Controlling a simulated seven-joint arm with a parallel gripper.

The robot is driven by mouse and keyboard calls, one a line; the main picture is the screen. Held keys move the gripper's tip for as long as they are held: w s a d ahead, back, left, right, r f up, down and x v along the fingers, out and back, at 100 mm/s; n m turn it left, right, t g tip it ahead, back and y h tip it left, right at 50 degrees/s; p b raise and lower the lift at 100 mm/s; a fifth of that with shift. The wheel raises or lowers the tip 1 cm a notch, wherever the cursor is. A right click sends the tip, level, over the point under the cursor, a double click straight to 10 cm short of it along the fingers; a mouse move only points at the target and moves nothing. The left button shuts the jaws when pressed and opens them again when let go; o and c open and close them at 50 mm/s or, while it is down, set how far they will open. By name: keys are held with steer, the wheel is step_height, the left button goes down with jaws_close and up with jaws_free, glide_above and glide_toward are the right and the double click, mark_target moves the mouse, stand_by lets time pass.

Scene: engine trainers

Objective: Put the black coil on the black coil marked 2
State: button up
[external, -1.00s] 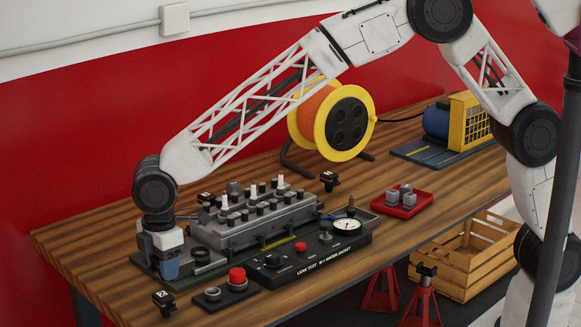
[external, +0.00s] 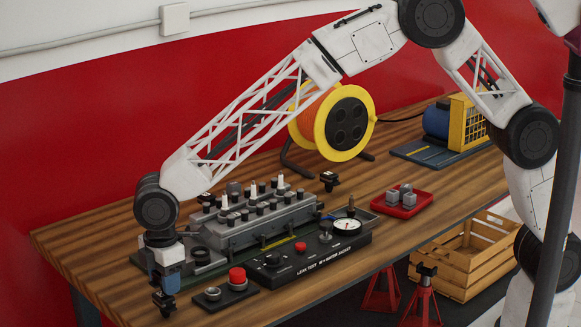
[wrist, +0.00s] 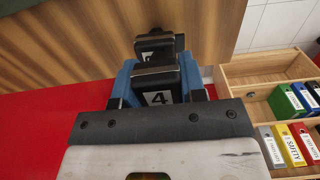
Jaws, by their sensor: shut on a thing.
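My gripper (external: 167,284) is at the front left of the workbench, pointing down. Its blue fingers are shut on a black coil with a white label reading 4 (wrist: 158,98). Another black coil (external: 163,303) stands on the bench directly below; in the external view the held coil is just above it. In the wrist view this lower coil (wrist: 155,46) shows beyond the held one, its label mostly hidden. The two look very close; I cannot tell whether they touch. Other black coils stand behind the engine block (external: 205,198) and at its right (external: 329,181).
The grey engine block (external: 255,218) with several plugs is right of my gripper. A plate with a red button (external: 237,277) and a black tester with a gauge (external: 305,255) lie nearby. A red tray (external: 402,203) and cable reel (external: 337,122) are farther off.

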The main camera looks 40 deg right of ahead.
steer(key=shift+f, duration=0.15)
steer(key=o, duration=1)
step_height(320, 180, up, 12)
steer(key=shift+r, duration=0.15)
stand_by(0.8)
steer(key=shift+d, duration=0.1)
